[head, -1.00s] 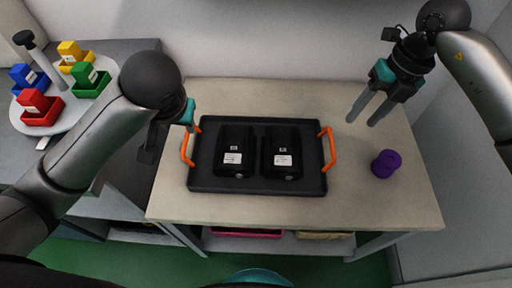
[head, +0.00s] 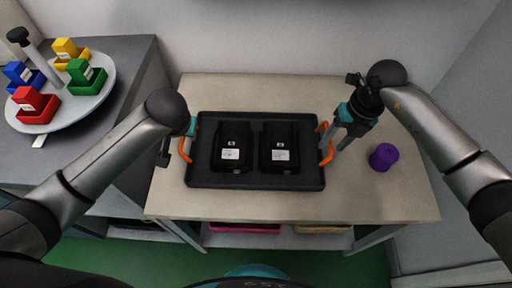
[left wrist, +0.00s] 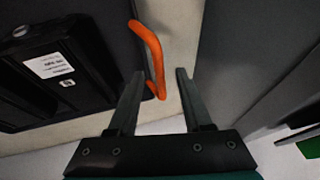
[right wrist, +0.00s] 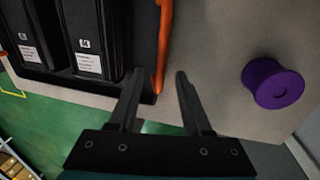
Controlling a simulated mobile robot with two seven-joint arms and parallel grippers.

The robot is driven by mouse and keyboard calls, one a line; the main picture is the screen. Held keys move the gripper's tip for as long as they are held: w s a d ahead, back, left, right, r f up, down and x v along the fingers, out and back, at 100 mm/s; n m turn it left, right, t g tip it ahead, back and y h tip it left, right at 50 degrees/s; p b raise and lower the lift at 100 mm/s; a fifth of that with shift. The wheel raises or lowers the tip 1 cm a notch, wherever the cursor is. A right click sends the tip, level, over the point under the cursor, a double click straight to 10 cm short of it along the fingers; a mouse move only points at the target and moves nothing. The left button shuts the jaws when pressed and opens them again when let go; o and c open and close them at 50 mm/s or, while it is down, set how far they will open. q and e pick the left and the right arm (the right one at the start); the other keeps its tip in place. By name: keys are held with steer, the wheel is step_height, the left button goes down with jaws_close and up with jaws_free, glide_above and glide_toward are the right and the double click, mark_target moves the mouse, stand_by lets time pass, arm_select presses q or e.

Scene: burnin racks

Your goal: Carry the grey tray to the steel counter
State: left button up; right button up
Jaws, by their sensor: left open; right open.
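The grey tray (head: 255,184) lies on the beige table. It has an orange handle at each end and carries two black devices (head: 232,148) with white labels. My left gripper (head: 178,158) is open at the tray's left handle (head: 184,150). In the left wrist view that orange handle (left wrist: 152,55) reaches between the open fingers, with nothing clamped. My right gripper (head: 330,146) is open close to the right handle (head: 326,152). In the right wrist view the handle (right wrist: 163,50) lies just ahead of the fingers, nearer the left one.
The beige table (head: 390,200) also bears a purple cylinder (head: 383,157) right of the tray. A grey counter (head: 135,70) at the left holds a round turntable (head: 90,108) with red, green, blue and yellow bins. A wall stands behind the table.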

arm_select(q)
steer(key=shift+x, duration=1.15)
arm_select(e)
steer(key=shift+a+f, duration=0.25)
steer(key=shift+f, duration=1)
arm_select(q)
steer(key=shift+c, duration=0.4)
arm_select(e)
steer(key=shift+c, duration=0.3)
arm_select(q)
jaws_close()
arm_select(e)
jaws_close()
steer(key=shift+r, duration=0.1)
arm_select(q)
steer(key=shift+w+r, duration=0.1)
steer(key=shift+r, duration=0.05)
arm_select(e)
steer(key=shift+w+r, duration=0.1)
steer(key=shift+w, duration=0.05)
